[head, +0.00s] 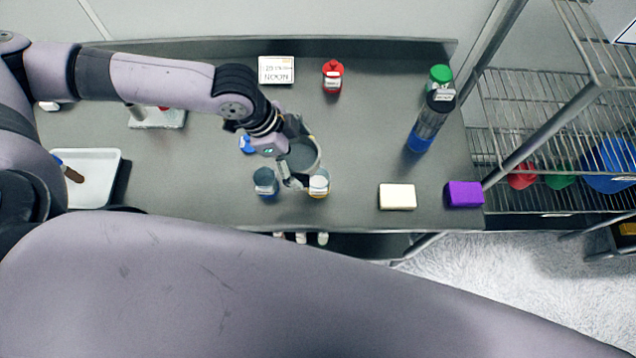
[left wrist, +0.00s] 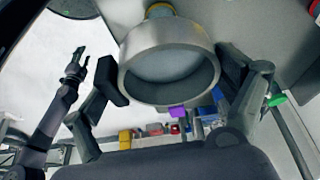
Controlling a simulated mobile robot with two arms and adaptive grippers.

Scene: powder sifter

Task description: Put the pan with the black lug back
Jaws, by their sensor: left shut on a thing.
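My left gripper (head: 298,165) is shut on a round grey metal pan (head: 303,152) above the table. In the left wrist view, the pan (left wrist: 168,85) sits between the two fingers with its round opening facing the camera. I see no black lug on it, so I cannot tell whether this is the pan with the black lug. Beside the pan in the head view are a dark blue container (head: 265,182) and a pale-topped container with yellow at its base (head: 319,184). My right gripper (left wrist: 75,68) shows small in the left wrist view; its jaw opening is unclear.
The grey table (head: 370,130) is clear at centre right. A red bottle (head: 333,78), white sign (head: 276,70), blue-bottomed bottle (head: 428,122), cream block (head: 397,196) and purple block (head: 464,194) stand around it. A white tray (head: 95,160) is left; a wire rack (head: 540,120) is right.

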